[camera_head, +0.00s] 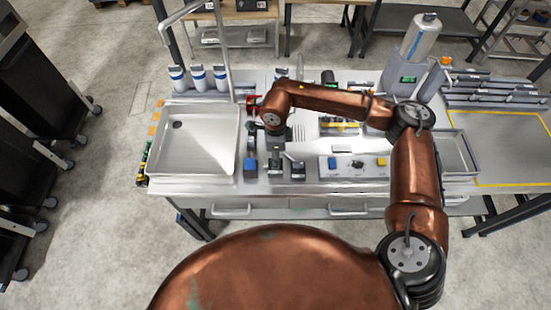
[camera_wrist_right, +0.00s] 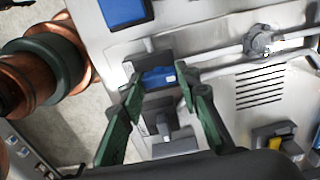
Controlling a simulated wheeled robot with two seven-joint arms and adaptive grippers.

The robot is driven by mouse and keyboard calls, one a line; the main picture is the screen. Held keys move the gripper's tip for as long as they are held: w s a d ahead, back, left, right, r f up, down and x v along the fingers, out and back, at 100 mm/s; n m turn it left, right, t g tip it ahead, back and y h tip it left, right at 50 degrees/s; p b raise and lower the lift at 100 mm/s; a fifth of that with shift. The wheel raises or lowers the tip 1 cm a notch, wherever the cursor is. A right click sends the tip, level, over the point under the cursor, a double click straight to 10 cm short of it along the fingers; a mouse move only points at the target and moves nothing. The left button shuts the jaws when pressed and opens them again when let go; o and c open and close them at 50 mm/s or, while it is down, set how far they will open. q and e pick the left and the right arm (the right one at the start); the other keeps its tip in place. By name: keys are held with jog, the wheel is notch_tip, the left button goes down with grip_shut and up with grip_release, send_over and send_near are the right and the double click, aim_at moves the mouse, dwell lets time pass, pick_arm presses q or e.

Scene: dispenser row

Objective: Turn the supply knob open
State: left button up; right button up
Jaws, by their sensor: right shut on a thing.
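In the right wrist view a small blue piece on a dark grey mount (camera_wrist_right: 158,77) sits between the green fingertips of my right gripper (camera_wrist_right: 160,85). It appears to be the supply knob, and the fingers are closed against its sides. In the head view my right gripper (camera_head: 274,140) points down at the bench, just right of the sink. The wrist hides the knob there. How far the knob is turned cannot be told. My left gripper is in neither view.
A steel sink (camera_head: 200,142) lies left of the gripper, with a red part (camera_head: 253,103) by its right rim. A blue block (camera_head: 250,167) stands in front. A button panel (camera_head: 353,166) is to the right. Pipes with a fitting (camera_wrist_right: 262,40) run close to the fingers.

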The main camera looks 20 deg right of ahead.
jog(key=shift+a, duration=0.1)
dwell(0.4)
jog(key=o, duration=1.2)
jog(key=shift+c, duration=0.2)
notch_tip(320, 180, up, 12)
